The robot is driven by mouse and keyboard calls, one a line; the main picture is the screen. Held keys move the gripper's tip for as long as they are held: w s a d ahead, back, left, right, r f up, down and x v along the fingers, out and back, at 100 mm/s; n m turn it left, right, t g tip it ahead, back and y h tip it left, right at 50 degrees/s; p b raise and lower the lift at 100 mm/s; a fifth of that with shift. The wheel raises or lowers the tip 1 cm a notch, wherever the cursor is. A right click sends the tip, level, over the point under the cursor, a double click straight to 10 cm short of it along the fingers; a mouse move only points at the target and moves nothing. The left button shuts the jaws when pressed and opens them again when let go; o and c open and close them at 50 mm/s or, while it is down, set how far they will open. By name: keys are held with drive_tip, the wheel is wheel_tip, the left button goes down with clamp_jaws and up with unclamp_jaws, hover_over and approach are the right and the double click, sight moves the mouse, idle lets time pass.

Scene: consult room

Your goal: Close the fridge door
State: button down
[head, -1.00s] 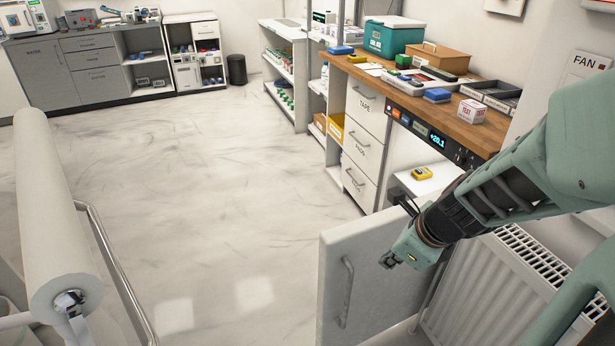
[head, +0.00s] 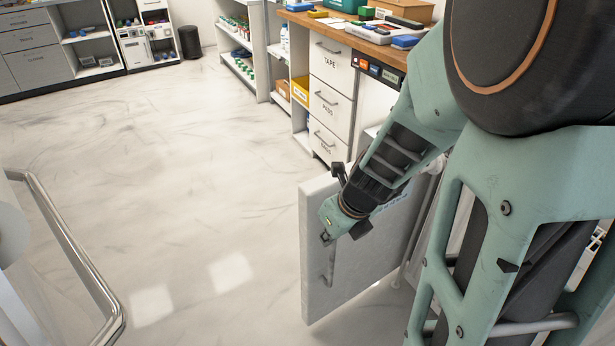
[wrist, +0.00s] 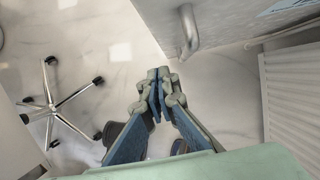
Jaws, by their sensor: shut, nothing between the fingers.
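The fridge door (head: 376,251) stands open as a white slab in the head view, with its bar handle (head: 329,268) on the face toward me. My gripper (head: 326,239) is in front of that face near the upper end of the handle, holding nothing. The wrist view shows the gripper's fingers (wrist: 158,82) shut, with the handle (wrist: 189,32) and the door's face (wrist: 228,20) ahead and to the right. A gap shows there between fingertips and handle. The fridge body is mostly hidden behind my arm.
A wooden-topped counter (head: 340,32) with drawers (head: 329,98) stands beyond the door. A metal rail (head: 75,250) is at left. The floor (head: 190,180) between is clear. The wrist view shows a radiator (wrist: 290,95) at right and a wheeled stool base (wrist: 55,105) at left.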

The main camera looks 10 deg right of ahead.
sight(315, 230)
drive_tip(key=shift+w+a+f+b, duration=0.35)
drive_tip(key=shift+w+f, duration=0.2)
drive_tip(key=shift+w, duration=0.25)
drive_tip(key=shift+w+a+f+b, duration=0.25)
drive_tip(key=shift+w+f, duration=0.25)
drive_tip(key=shift+w, duration=0.35)
drive_tip(key=shift+w+a+f+b, duration=0.25)
drive_tip(key=shift+w+a+f, duration=0.25)
drive_tip(key=shift+w, duration=0.3)
